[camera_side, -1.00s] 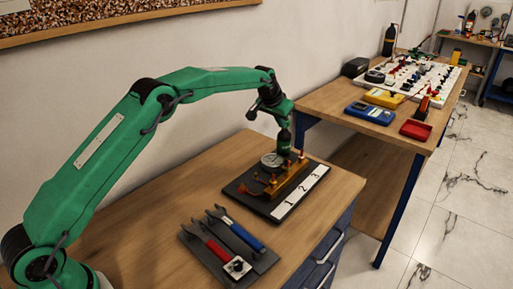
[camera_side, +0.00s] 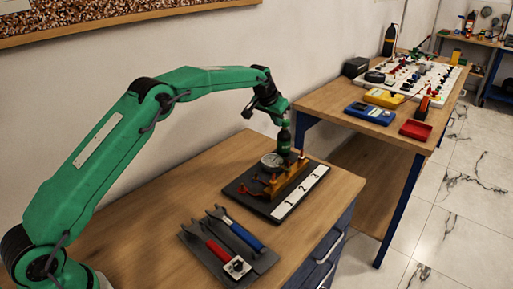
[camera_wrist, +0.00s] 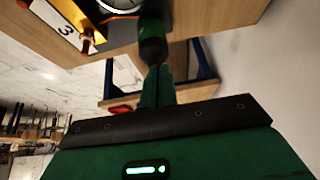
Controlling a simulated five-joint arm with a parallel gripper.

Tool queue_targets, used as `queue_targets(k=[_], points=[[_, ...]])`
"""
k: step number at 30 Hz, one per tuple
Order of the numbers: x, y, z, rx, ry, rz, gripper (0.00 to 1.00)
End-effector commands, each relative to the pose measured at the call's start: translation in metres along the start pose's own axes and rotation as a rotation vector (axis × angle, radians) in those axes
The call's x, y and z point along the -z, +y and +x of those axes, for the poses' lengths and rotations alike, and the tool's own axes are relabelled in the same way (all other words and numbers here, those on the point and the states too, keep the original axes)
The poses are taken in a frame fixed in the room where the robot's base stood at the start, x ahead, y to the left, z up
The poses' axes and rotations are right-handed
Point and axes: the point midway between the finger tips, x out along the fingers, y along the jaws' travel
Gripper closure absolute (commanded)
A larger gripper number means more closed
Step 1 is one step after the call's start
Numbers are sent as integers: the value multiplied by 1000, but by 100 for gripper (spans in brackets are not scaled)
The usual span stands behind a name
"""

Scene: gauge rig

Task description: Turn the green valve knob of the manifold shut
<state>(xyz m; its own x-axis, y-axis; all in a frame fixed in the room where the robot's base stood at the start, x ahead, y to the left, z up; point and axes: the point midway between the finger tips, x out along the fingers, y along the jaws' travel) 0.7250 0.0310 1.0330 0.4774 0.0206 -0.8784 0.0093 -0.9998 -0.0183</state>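The brass manifold (camera_side: 288,180) stands on a dark base plate with a white strip marked 1, 2, 3. Red-topped parts sit along it. In the wrist view the cylinder (camera_wrist: 152,42) shows at the top, near my fingertips.
A round gauge (camera_side: 271,160) stands beside the manifold. Wrenches with red and blue handles lie on a dark mat (camera_side: 203,247) in front. A second bench behind holds a red tray (camera_side: 415,130) and meters. The bench left of the rig is clear.

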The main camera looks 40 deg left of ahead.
Motion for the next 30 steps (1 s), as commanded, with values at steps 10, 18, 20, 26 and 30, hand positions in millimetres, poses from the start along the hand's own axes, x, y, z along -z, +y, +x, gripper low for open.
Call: queue_targets(k=[10, 18, 20, 26, 30], points=[[1, -2, 1, 2, 3, -1, 100], [1, -2, 1, 2, 4, -1, 100], [1, -2, 0, 2, 5, -1, 100], [-2, -4, -2, 3, 4, -1, 100], [-6, -4, -3, 3, 2, -1, 100]])
